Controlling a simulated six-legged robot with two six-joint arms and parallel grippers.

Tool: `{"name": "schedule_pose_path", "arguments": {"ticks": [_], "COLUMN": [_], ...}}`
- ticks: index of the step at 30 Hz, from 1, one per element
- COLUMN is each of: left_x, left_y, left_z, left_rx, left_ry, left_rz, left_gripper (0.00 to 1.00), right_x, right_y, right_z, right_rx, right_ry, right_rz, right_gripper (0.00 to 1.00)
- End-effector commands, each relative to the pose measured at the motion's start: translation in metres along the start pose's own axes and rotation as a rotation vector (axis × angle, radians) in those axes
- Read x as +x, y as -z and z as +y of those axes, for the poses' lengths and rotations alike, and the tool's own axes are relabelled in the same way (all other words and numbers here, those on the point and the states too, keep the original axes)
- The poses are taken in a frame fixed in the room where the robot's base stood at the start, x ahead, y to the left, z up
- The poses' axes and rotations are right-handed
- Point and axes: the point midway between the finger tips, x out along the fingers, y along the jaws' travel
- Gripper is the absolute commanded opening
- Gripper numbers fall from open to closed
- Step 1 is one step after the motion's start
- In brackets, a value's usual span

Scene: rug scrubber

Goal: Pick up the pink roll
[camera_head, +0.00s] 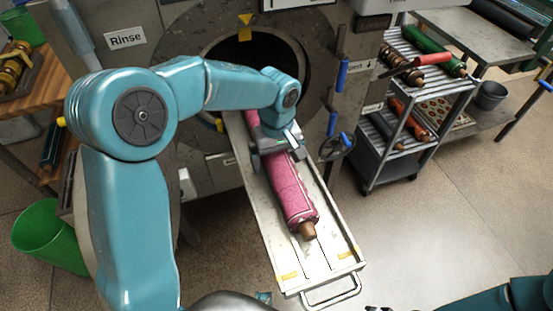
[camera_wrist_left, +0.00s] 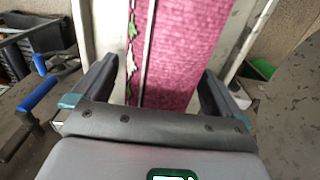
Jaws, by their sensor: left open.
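The pink roll (camera_head: 291,193) lies lengthwise on a pale pull-out tray (camera_head: 331,236) in front of the round machine opening. A brown core end sticks out at its near end. My left gripper (camera_head: 277,150) is over the roll's upper part, close to the machine. In the left wrist view the pink roll (camera_wrist_left: 176,60) runs between the two spread fingers of my left gripper (camera_wrist_left: 155,90), which is open. I cannot tell whether the fingers touch the roll. Only part of my right arm shows at the lower right of the head view; its gripper is not clearly seen.
The machine with the Rinse sign (camera_head: 126,38) stands behind the tray. A wheeled rack (camera_head: 409,142) with several rolls is at the right. A green bin (camera_head: 48,236) stands at the left. The floor at the right is clear.

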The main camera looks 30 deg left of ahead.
Motion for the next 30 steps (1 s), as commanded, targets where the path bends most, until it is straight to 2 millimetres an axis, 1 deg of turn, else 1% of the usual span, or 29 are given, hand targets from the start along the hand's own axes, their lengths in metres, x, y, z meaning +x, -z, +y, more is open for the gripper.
{"name": "schedule_pose_path", "arguments": {"ticks": [3, 4, 5, 6, 8, 9, 11, 12, 19, 23, 26, 29, 30], "left_x": [-0.001, -0.001, -0.001, -0.001, -0.001, -0.001, -0.001, -0.002, -0.003, -0.011, -0.025, -0.046, -0.056], "left_y": [0.000, 0.000, 0.000, 0.000, 0.000, 0.000, 0.000, 0.000, 0.000, 0.001, 0.001, 0.001, 0.001], "left_z": [0.000, 0.000, 0.000, 0.000, 0.000, 0.000, 0.000, 0.000, 0.000, 0.000, 0.001, 0.001, 0.001], "left_rx": [0.000, 0.000, 0.000, 0.000, 0.000, 0.001, 0.001, 0.000, 0.001, 0.001, 0.001, 0.000, -0.001], "left_ry": [0.000, 0.000, 0.000, 0.000, 0.000, 0.001, 0.001, -0.001, -0.001, -0.003, -0.004, -0.006, -0.007], "left_rz": [0.000, 0.000, 0.000, 0.000, 0.000, 0.000, 0.000, 0.002, 0.002, 0.004, 0.005, 0.005, 0.006], "left_gripper": [1.00, 0.94, 0.84, 0.71, 0.51, 0.38, 0.19, 0.16, 0.16, 0.16, 0.16, 0.16, 0.16], "right_x": [0.000, 0.000, 0.000, 0.000, 0.000, 0.000, 0.000, 0.000, -0.001, -0.002, -0.004, -0.007, -0.008], "right_y": [0.000, 0.000, 0.000, 0.000, 0.000, 0.000, 0.000, 0.000, 0.000, 0.000, 0.000, 0.000, 0.000], "right_z": [0.000, 0.000, 0.000, 0.000, 0.000, 0.000, 0.000, 0.000, 0.000, -0.001, -0.001, -0.002, -0.003], "right_rx": [0.000, 0.000, 0.000, 0.000, 0.000, 0.000, 0.000, 0.000, 0.000, 0.000, 0.000, 0.000, 0.000], "right_ry": [0.000, 0.000, 0.000, 0.000, 0.000, 0.000, 0.000, 0.000, 0.000, 0.000, 0.000, 0.000, 0.000], "right_rz": [0.000, 0.000, 0.000, 0.000, 0.000, 0.000, 0.000, 0.000, 0.000, 0.000, 0.000, 0.000, 0.000], "right_gripper": [0.00, 0.00, 0.00, 0.00, 0.00, 0.00, 0.00, 0.00, 0.00, 0.00, 0.00, 0.00, 0.00]}}
